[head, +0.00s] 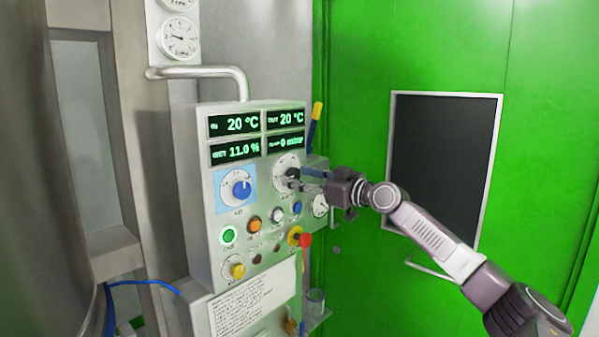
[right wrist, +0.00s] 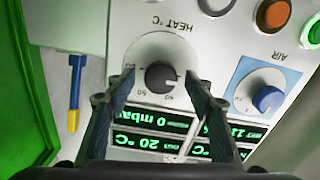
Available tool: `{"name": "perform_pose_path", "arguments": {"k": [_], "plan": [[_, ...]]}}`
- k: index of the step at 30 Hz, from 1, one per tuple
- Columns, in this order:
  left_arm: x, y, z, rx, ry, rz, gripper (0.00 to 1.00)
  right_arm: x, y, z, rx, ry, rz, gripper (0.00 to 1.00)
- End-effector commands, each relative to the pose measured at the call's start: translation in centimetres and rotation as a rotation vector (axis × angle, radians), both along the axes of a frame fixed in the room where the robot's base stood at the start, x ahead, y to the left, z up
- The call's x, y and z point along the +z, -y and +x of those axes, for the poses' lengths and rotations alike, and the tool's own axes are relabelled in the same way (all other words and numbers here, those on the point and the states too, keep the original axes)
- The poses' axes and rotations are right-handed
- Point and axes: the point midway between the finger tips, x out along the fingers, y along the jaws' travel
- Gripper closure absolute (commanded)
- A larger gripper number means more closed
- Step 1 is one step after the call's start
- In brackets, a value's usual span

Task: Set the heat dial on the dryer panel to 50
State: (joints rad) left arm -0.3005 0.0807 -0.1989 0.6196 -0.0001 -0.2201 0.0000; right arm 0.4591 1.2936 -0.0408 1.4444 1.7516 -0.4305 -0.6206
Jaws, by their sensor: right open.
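The dryer panel (head: 210,200) is a pale grey box with displays, dials and buttons. My right gripper (head: 302,180) is open at the dial. In the right wrist view my right gripper (right wrist: 160,82) has one finger on each side of the knob, with gaps visible. My left gripper is not in view.
A blue AIR dial (head: 239,189) is left of the heat dial. Green displays (head: 242,124) are above, several coloured buttons (head: 229,236) below. A yellow-and-blue tool (head: 315,120) is at the panel's right edge. A green door (head: 350,60) stands behind my right arm.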

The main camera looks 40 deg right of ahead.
Motion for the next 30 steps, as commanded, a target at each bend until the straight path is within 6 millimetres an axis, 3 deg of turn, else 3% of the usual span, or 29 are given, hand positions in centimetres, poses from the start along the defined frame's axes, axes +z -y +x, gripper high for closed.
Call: {"name": "perform_pose_path", "arguments": {"k": [10, 22, 30], "plan": [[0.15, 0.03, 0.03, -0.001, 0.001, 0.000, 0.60, -0.03, -0.09, 0.20, 0.001, 0.000, -0.001, 0.51], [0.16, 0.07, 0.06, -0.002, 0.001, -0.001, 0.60, -0.01, -0.08, 0.19, 0.001, 0.000, -0.001, 0.93], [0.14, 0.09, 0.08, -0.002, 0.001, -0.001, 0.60, -0.01, -0.08, 0.19, 0.001, -0.003, 0.028, 0.93]]}}
